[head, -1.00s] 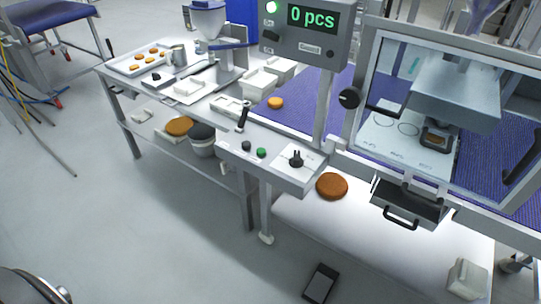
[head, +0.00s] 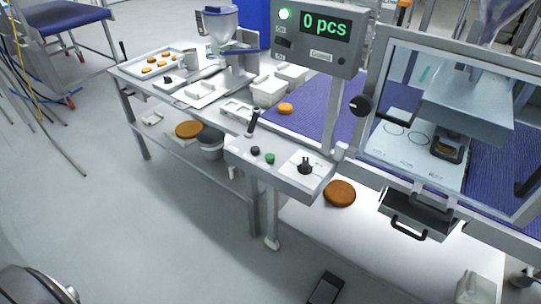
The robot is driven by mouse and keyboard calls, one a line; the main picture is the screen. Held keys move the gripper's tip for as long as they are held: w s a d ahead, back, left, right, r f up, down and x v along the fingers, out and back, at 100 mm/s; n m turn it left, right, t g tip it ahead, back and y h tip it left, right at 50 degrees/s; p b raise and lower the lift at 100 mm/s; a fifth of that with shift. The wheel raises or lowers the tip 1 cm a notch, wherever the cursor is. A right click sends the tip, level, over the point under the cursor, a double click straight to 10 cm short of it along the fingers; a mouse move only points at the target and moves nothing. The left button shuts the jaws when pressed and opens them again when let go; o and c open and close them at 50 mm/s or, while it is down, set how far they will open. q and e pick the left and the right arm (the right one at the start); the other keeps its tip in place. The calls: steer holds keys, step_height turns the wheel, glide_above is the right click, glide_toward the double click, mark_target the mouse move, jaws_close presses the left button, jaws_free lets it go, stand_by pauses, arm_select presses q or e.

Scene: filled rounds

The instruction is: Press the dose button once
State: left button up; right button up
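A grey control panel (head: 280,167) juts out in front of the conveyor in the head view. It carries a black button (head: 255,150), a green button (head: 270,159), a black lever (head: 252,122) and a black rotary knob (head: 305,166) on a white plate. A hopper dispenser (head: 224,50) stands on the bench behind, at the upper left. No label marking the dose button is readable, so I cannot tell which control it is. A display (head: 325,25) above reads "0 pcs" beside a lit green lamp (head: 285,14). Neither gripper is in view.
A clear-doored machine (head: 448,125) with a round on its plate stands at right. A brown round (head: 340,193) lies near the panel; an orange one (head: 285,108) lies on the blue belt (head: 350,125). A tray of rounds (head: 140,71) sits upper left.

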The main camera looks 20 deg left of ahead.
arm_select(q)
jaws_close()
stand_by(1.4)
